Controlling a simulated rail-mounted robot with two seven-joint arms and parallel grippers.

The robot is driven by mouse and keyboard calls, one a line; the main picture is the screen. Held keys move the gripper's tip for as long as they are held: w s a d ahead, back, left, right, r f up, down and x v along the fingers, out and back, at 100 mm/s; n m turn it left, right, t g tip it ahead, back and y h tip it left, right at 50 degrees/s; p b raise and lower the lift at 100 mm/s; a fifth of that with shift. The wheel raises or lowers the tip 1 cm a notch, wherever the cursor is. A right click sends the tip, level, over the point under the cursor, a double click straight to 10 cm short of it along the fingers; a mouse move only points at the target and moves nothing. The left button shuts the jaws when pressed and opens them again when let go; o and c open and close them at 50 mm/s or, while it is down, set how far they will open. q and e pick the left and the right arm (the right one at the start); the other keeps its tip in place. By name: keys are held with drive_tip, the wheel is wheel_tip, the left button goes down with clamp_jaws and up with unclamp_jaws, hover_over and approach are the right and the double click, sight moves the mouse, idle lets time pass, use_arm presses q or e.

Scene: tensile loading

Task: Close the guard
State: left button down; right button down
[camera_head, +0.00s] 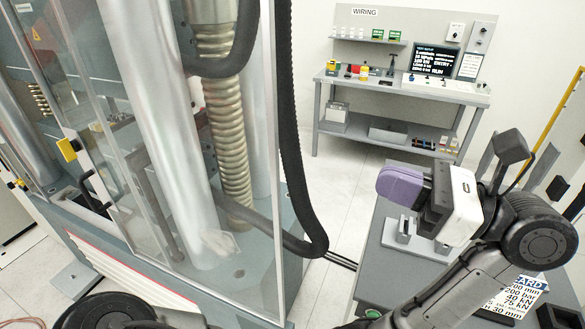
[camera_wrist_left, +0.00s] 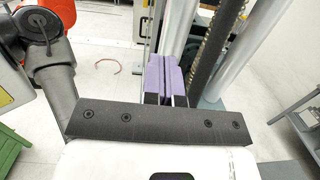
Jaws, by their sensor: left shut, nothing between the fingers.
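The guard is the set of clear panels around the testing machine at the left of the head view. A clear guard panel (camera_head: 165,130) stands in front of the silver columns. I cannot tell whether the guard is fully shut there. My left gripper (camera_head: 385,183), with purple fingers, is shut and empty, well to the right of the machine and apart from the guard. Its purple fingers also show together in the left wrist view (camera_wrist_left: 164,78). My right gripper is not in view.
A thick black cable (camera_head: 297,190) loops down at the machine's right side. A grey table (camera_head: 390,262) with a metal fixture (camera_head: 402,232) lies below my left gripper. A workbench (camera_head: 405,92) stands at the back wall. Clear floor lies between the machine and the workbench.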

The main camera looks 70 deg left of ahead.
use_arm(q)
drive_tip(key=f+h, duration=0.1)
drive_tip(key=f, duration=0.1)
drive_tip(key=p, duration=0.3)
approach(277, 167)
drive_tip(key=x, duration=0.6)
drive_tip(key=shift+s+a+r, duration=0.15)
drive_tip(key=shift+s+r, duration=0.05)
drive_tip(key=shift+s, duration=0.1)
drive_tip(key=shift+s+a, duration=0.3)
drive_tip(key=shift+a+f+b, duration=0.1)
drive_tip(key=shift+b, duration=0.2)
